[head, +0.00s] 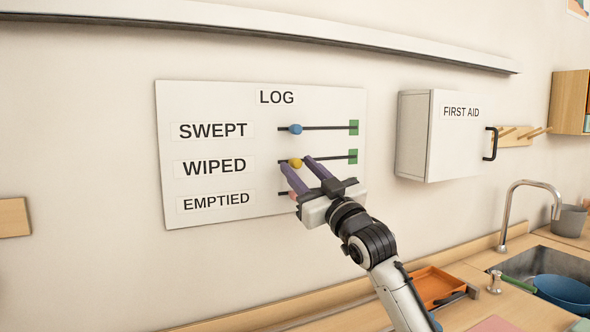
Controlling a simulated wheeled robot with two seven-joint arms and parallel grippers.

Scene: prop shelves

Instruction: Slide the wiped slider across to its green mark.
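The white LOG board (215,97) hangs on the wall with three labelled rows. In the WIPED row, the yellow slider knob (295,162) sits near the left end of its dark track (330,159). The green mark (352,157) is at that track's right end. My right gripper (294,161) has its two purple fingers spread, one on each side of the yellow knob. Whether the fingers touch the knob cannot be told. My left gripper is not in view.
The blue SWEPT knob (296,129) sits left on its track above. The pink EMPTIED knob (292,195) is partly hidden behind my gripper. A FIRST AID cabinet (415,140) is right of the board. A counter with an orange tray (437,284) and sink (540,262) lies below.

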